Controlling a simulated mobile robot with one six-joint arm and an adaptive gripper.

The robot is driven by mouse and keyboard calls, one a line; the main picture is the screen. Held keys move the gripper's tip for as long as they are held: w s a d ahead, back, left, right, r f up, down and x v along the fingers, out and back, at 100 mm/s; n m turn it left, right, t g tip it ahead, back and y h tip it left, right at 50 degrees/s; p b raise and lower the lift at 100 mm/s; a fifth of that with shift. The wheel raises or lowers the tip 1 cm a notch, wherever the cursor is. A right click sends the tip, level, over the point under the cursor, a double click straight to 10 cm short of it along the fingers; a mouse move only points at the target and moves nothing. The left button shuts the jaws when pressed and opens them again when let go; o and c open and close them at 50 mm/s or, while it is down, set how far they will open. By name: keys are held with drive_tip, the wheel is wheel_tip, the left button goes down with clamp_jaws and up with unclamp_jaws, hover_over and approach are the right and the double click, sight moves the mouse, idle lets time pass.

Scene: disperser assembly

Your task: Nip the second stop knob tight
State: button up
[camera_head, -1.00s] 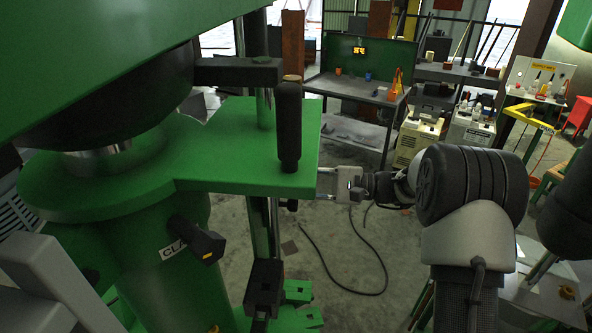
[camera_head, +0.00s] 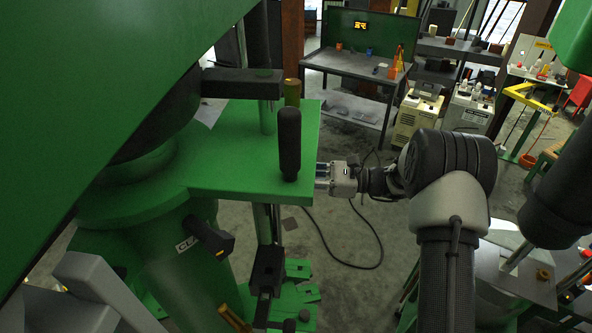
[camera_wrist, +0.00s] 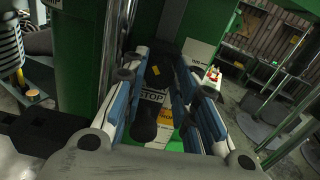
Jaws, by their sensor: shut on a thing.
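In the wrist view a dark round stop knob (camera_wrist: 143,123) sits between my gripper's blue-padded fingers, in front of a "STOP" label (camera_wrist: 153,96). My gripper (camera_wrist: 158,78) is shut on this knob, though the contact is partly hidden. In the head view my gripper (camera_head: 323,176) reaches in from the right at the edge of the green plate (camera_head: 235,178). The plate hides the knob there.
A black upright handle (camera_head: 289,145) stands over the plate's right end. A dark knob with a yellow mark (camera_head: 215,243) sits on the green column, lower left. A grey workbench (camera_head: 360,70) stands behind; a cable (camera_head: 345,262) lies on the floor.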

drive_tip(key=shift+m, duration=0.5)
drive_tip(key=o, duration=1)
drive_tip(key=shift+o, duration=0.2)
drive_tip(key=shift+d, duration=0.15)
drive_tip(key=s+d, duration=0.1)
drive_tip(key=d, duration=1)
drive_tip(key=shift+s+d, duration=0.3)
drive_tip(key=shift+s, duration=0.1)
